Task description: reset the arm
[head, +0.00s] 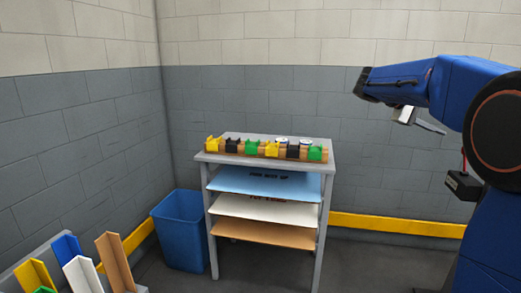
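My blue arm is raised at the right of the head view, in front of the grey block wall. It bends at an elbow high up, with a dark end pointing left. The grey and white parts below the forearm seem to be my gripper (418,119). It is in mid-air, apart from the table and the things on it. Its fingers are small and partly hidden by the forearm, so I cannot tell whether they are open or shut. No held object shows.
A grey table (322,148) holds a row of yellow, black and green blocks (265,148). Blue, white and brown sheets (265,206) lie on its shelves. A blue bin (180,232) stands left of it. Coloured angled pieces (82,273) stand at the lower left. A yellow rail (395,225) runs along the wall.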

